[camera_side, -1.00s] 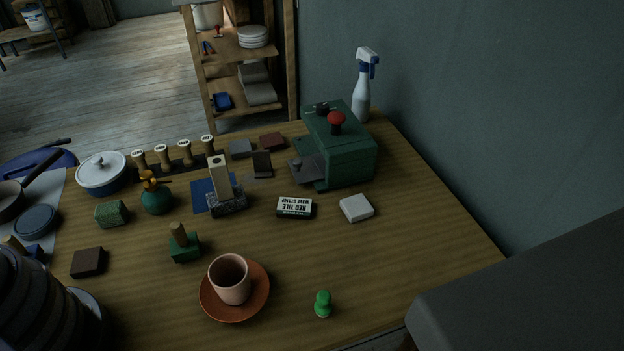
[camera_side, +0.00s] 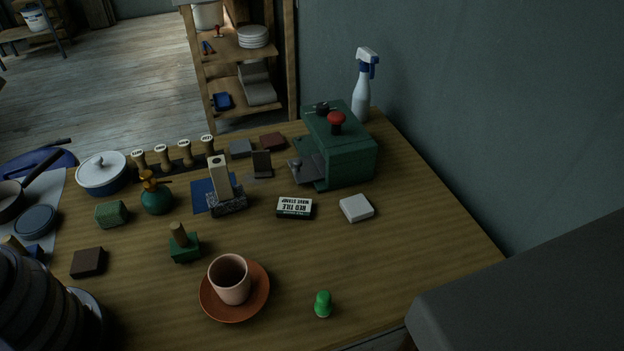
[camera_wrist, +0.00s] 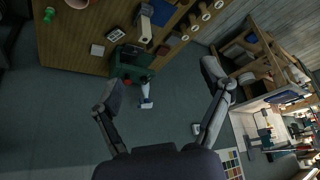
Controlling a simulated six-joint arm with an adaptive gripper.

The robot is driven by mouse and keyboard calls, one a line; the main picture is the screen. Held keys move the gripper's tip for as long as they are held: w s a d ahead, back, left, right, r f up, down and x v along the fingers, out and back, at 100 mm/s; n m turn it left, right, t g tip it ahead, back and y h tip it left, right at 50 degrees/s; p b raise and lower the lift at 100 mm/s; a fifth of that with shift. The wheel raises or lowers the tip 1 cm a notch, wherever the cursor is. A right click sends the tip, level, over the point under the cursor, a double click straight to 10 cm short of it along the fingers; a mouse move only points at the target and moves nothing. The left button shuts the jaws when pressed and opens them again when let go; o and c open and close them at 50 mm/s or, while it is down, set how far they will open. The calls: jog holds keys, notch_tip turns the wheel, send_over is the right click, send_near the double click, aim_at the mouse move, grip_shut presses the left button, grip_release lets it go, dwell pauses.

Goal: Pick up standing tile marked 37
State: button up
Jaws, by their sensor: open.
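A small dark tile (camera_side: 262,163) stands upright in the side view, behind the wooden-handled block and left of the green press. No number can be read on it, so I cannot confirm that it is marked 37. My gripper (camera_wrist: 162,85) shows in the wrist view with its two fingers spread wide and nothing between them. It is above the floor side of the table, apart from the things on it. The gripper is not visible in the side view. I cannot make out the tile clearly in the wrist view.
The green press (camera_side: 345,155) stands right of the tile, with a spray bottle (camera_side: 362,88) behind it. A wooden-handled block (camera_side: 227,202) stands in front. A grey tile (camera_side: 240,148) and a reddish tile (camera_side: 272,141) lie behind.

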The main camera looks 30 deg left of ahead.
jog(key=w+d+n+g, duration=0.2)
jog(key=w, duration=1.2)
jog(key=n+g, duration=0.4)
send_over(263, 171)
jog(key=f, duration=3.5)
jog(key=shift+s+a, duration=0.2)
jog(key=shift+s, duration=0.05)
jog(key=f, duration=0.5)
jog(key=shift+w+d+f, duration=0.2)
jog(key=shift+w, duration=0.1)
jog(key=shift+f, duration=0.1)
